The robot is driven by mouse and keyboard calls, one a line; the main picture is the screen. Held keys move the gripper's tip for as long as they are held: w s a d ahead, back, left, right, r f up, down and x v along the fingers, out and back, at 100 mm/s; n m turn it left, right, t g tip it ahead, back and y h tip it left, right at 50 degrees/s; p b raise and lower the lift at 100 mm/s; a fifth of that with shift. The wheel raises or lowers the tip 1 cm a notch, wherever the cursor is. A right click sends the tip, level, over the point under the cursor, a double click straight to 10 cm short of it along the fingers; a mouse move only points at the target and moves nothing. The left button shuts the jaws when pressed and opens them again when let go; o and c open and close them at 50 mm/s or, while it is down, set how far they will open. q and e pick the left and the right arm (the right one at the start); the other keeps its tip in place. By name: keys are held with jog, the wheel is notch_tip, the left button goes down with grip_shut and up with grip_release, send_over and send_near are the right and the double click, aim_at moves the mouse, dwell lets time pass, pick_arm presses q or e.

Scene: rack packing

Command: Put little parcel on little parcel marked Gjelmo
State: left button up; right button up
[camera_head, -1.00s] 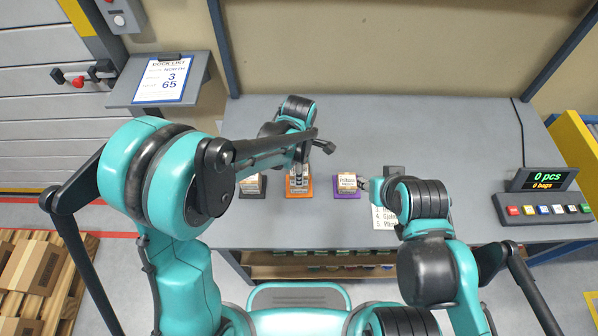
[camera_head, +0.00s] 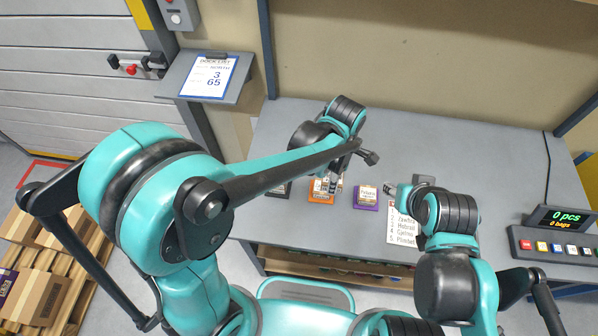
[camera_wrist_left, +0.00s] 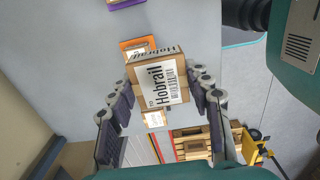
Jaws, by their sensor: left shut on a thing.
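A little parcel marked Hobrail (camera_wrist_left: 160,84) fills the middle of the left wrist view. My left gripper (camera_head: 338,184) is shut on it, with a finger on either side, over the orange pad (camera_head: 320,198). A parcel on that pad is mostly hidden behind the held one. Another little parcel (camera_head: 367,191) stands on the purple pad (camera_head: 366,206); its label is too small to read surely. A small parcel with a pale label (camera_wrist_left: 154,118) shows below the held one in the wrist view. I can read Gjelmo on no parcel. My right gripper (camera_head: 398,190) is right of the purple pad.
A printed name list (camera_head: 404,226) lies on the grey table (camera_head: 460,180), partly behind my right arm. A dark pad (camera_head: 277,190) lies left of the orange one. A counter with buttons (camera_head: 552,240) stands at the right. The back of the table is clear.

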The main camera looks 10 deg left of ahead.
pick_arm(q)
jog(key=w+a+f, duration=0.1)
jog(key=a, duration=0.4)
jog(key=w+a+f, duration=0.2)
jog(key=a, duration=0.4)
jog(key=w+a+f, duration=0.2)
jog(key=a, duration=0.3)
jog(key=shift+a+b, duration=0.4)
jog(key=shift+w+a+f, duration=0.1)
jog(key=shift+a, duration=0.05)
jog(key=shift+f, duration=0.3)
notch_tip(320, 180, down, 3)
jog(key=shift+f+b, duration=0.2)
jog(key=shift+b, duration=0.4)
pick_arm(e)
jog(key=shift+f, duration=0.5)
